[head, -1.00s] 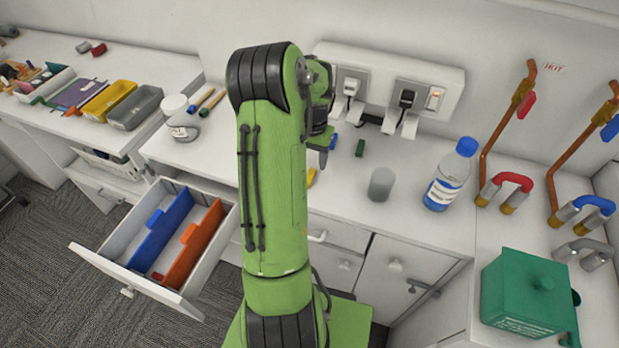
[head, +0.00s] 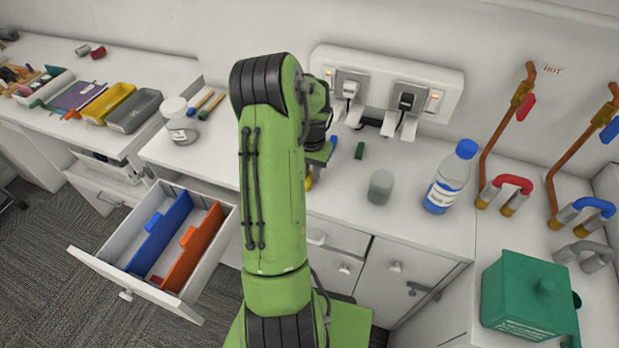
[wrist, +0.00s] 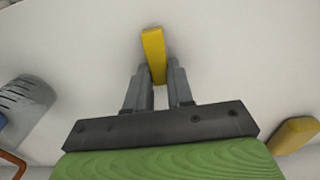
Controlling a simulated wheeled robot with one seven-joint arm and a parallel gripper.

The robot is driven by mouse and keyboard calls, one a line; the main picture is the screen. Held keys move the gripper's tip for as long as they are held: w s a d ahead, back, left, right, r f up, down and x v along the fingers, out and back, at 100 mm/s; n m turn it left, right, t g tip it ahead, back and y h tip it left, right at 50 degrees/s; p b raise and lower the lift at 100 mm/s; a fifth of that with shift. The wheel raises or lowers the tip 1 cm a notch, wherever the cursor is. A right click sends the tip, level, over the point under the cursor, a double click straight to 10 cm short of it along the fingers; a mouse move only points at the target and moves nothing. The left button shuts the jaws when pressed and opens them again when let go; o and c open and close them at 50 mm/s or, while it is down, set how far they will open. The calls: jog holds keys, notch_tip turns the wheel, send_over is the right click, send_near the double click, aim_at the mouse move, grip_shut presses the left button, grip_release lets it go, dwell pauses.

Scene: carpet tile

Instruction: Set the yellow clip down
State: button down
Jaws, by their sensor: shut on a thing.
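The yellow clip (wrist: 153,45) is between the fingertips of my gripper (wrist: 159,76) in the wrist view, its far end sticking out beyond them. The fingers are shut on it. A pale surface fills the view behind it; I cannot tell whether the clip touches that surface. In the head view my arm covers most of the gripper and I cannot make out the held clip for certain.
Another yellow piece (wrist: 295,135) shows at the right of the wrist view. On the counter are a small green block (head: 360,150), a grey cylinder (head: 381,187) and a bottle (head: 450,178). A drawer (head: 150,245) stands open at left.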

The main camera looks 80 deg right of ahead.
aim_at(311, 174)
notch_tip(311, 174, up, 10)
jog(key=shift+p, duration=0.45)
